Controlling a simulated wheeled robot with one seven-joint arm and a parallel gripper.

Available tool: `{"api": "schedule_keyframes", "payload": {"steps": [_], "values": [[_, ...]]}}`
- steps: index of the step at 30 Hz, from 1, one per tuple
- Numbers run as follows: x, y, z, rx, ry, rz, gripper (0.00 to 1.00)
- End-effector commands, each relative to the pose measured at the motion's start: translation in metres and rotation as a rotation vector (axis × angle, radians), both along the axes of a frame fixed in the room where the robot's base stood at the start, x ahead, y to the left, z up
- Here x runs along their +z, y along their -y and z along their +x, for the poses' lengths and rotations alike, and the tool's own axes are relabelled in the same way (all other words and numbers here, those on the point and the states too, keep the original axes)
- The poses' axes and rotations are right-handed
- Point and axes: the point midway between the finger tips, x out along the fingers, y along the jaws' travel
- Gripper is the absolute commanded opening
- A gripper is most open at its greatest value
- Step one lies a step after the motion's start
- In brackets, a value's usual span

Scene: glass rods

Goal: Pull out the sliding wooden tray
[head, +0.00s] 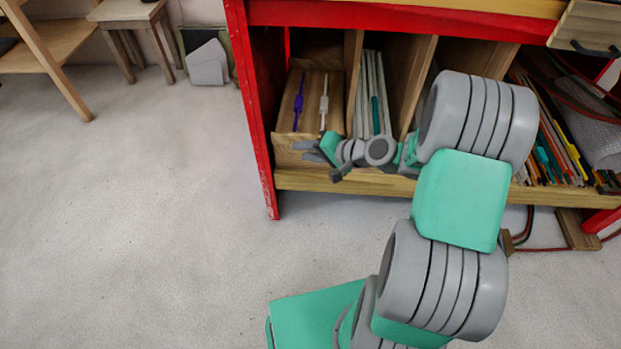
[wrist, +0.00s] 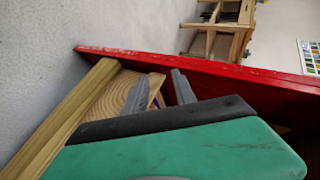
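The wooden tray (head: 286,156) sits in the far-left compartment of the red-framed shelf, with a purple rod (head: 299,103) and a white rod (head: 324,104) in it. My gripper (head: 308,150) is at the tray's front, pointing left. In the wrist view the tray's ringed wood-grain front (wrist: 113,93) shows beyond the fingers. My gripper (wrist: 160,88) is open there, one grey finger before the front panel and the other on its inner side. Gaps show beside the panel's top edge. The lower part of the panel is partly hidden by my gripper.
The red side post (head: 252,110) stands just left of the tray. A wooden rail (head: 345,184) runs below it. Compartments to the right hold pale rods (head: 369,95) and coloured rods (head: 550,145). The floor (head: 160,220) in front is clear. A stool (head: 128,12) stands at the back left.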

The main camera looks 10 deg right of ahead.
Motion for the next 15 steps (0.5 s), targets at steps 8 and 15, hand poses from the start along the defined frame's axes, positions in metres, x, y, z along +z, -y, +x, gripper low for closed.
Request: {"api": "schedule_keyframes", "payload": {"steps": [8,15], "values": [[-0.11,0.066,0.022,-0.365,0.084,0.483,0.33],[-0.111,0.059,0.044,-0.389,0.095,0.521,0.33]]}}
